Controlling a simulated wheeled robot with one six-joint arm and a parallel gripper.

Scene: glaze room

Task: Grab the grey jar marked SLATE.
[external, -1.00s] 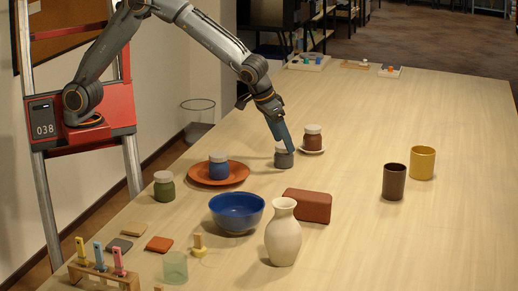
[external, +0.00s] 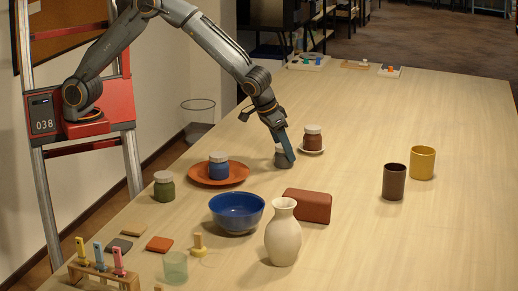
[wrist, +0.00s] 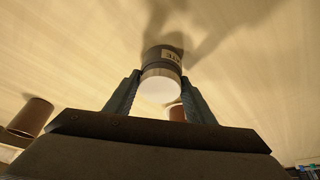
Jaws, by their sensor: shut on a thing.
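The grey jar (external: 280,160) with a pale lid is upright near the middle of the table, partly hidden behind a finger. In the wrist view the jar (wrist: 161,56) sits between the two fingers, its pale lid toward the camera. A light label shows on its side, only partly visible and too small to read surely. My gripper (external: 287,155) is lowered around the jar and shut on it. The jar looks to be on the table top; I cannot see a gap under it.
A red-brown jar (external: 312,138) on a white saucer stands close to the right of my gripper. A blue jar (external: 219,167) on an orange plate (external: 240,178) is to the left. A blue bowl (external: 236,222), terracotta block (external: 307,206) and cream vase (external: 283,240) stand nearer the camera.

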